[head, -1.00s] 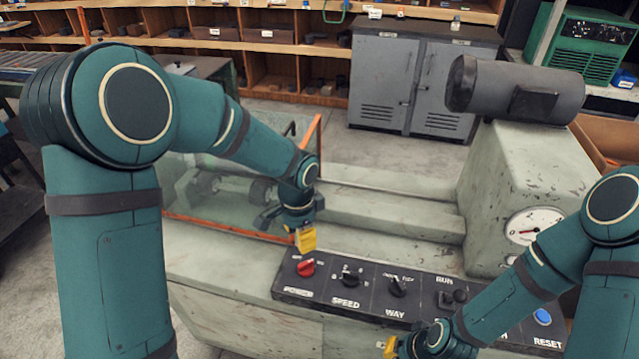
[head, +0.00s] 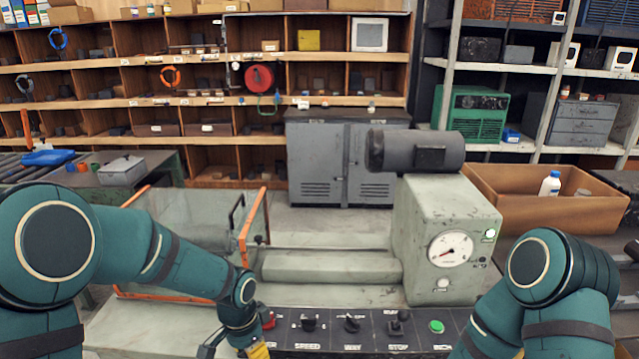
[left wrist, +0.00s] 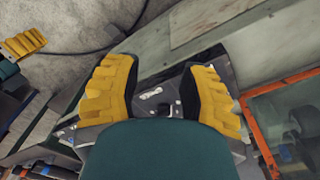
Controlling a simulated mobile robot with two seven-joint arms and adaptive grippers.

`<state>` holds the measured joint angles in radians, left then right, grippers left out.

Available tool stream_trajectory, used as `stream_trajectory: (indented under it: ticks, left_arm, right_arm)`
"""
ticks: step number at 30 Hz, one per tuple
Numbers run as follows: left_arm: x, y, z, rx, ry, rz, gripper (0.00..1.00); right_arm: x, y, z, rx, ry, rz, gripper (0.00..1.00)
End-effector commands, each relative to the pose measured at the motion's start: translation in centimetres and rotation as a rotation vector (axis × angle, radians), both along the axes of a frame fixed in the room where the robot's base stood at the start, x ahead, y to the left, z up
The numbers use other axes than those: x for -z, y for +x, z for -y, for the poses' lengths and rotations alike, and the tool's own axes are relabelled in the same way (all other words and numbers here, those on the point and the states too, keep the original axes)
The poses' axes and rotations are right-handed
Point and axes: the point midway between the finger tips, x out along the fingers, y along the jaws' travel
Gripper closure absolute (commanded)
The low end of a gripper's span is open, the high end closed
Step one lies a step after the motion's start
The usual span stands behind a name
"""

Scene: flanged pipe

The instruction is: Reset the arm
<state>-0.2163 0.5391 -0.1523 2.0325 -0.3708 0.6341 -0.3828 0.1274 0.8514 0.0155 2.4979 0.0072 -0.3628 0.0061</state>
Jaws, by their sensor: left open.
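My left gripper (head: 258,352) reaches down at the front left of the machine's control panel (head: 350,340), at the bottom edge of the head view. In the left wrist view my left gripper (left wrist: 160,95) has its two yellow ribbed fingers apart with nothing held between them. Part of the dark panel shows between and beyond the fingers. The red knob (head: 267,318) is just right of my left wrist. My right arm comes in at the lower right, its gripper below the head view. A yellow finger, apparently of my right gripper (left wrist: 22,45), shows in the left wrist view, its opening unclear.
The machine has an orange-framed clear guard (head: 250,225), a grey motor (head: 415,151) and a round gauge (head: 450,250). A cardboard box (head: 545,210) holds a white bottle (head: 550,183). Shelves and a grey cabinet (head: 340,160) stand behind.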

Motion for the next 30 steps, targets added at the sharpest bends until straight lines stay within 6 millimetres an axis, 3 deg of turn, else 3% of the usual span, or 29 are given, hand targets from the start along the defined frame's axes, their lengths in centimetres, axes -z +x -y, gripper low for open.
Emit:
stream_trajectory:
  ticks: [1,6,13,19,30]
  left_arm:
    - [2.0,-1.0,0.4,-0.046,-0.034,-0.014,0.59]
    - [7.5,-4.0,2.3,-0.248,-0.159,-0.027,0.59]
    - [13.7,-9.8,4.1,-0.638,-0.299,-0.048,0.59]
    - [15.7,-12.9,4.3,-0.870,-0.337,-0.042,0.59]
    - [16.0,-13.4,4.2,-0.919,-0.344,-0.034,0.59]
  right_arm:
    - [0.0,0.1,0.0,0.001,0.000,0.002,1.00]
    - [0.0,0.1,0.0,0.001,0.000,0.003,1.00]
    - [0.0,0.1,0.0,0.000,0.000,0.001,1.00]
    - [0.0,0.1,0.0,0.001,0.000,0.002,1.00]
    - [0.0,0.1,0.0,0.001,0.000,0.002,1.00]
